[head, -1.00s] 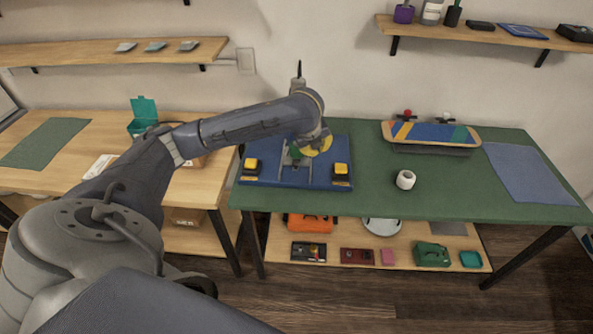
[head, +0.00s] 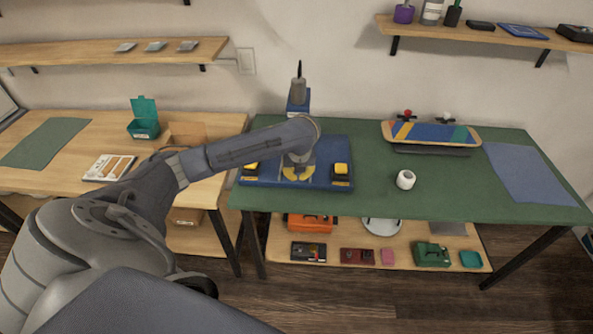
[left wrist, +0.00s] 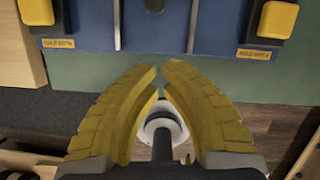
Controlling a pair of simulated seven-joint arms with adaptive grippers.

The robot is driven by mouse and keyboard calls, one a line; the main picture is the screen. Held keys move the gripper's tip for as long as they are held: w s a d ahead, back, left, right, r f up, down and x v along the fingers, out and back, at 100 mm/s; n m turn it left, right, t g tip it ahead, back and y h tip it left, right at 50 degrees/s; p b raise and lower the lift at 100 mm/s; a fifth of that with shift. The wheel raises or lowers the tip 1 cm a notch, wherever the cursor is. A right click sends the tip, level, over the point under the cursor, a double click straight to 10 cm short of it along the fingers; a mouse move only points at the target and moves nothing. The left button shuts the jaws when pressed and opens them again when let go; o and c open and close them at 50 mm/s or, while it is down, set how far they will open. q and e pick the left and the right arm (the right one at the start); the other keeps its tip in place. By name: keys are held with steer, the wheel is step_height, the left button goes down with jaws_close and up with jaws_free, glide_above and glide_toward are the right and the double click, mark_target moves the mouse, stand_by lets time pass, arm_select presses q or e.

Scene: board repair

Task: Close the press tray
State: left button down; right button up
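The press has a blue base (head: 325,143) on the green table, with a yellow button at each front corner and a blue and grey head (head: 298,97) at the back. Its right button (head: 340,169) is clear; the left one is partly behind my arm. My left gripper (head: 297,173), with yellow fingers, is over the front middle of the base and hides the tray area. In the left wrist view, the fingertips (left wrist: 160,68) nearly meet with nothing held between them. Two grey rails (left wrist: 117,22) run on the blue base beyond them; I cannot make out the tray. My right gripper is not in view.
A white tape roll (head: 405,180) and a skateboard (head: 432,134) are right of the press. A blue mat (head: 530,172) lies at the table's right end. The side table (head: 75,185) on the left holds an open teal box (head: 144,120). The table's middle is mostly clear.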

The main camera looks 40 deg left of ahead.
arm_select(q)
steer(key=x, duration=0.3)
steer(key=shift+f, duration=0.1)
steer(key=shift+w+a+f, duration=0.2)
steer(key=shift+w+a, duration=0.45)
steer(key=shift+w, duration=0.1)
steer(key=shift+w+a+f, duration=0.15)
steer(key=shift+w+a, duration=0.5)
steer(key=shift+w, duration=0.1)
steer(key=shift+w+a, duration=0.45)
steer(key=shift+w, duration=0.3)
steer(key=shift+w+a, duration=0.45)
steer(key=shift+w, duration=0.35)
steer(key=shift+w+a, duration=0.45)
steer(key=shift+w, duration=0.3)
steer(key=shift+s, duration=0.1)
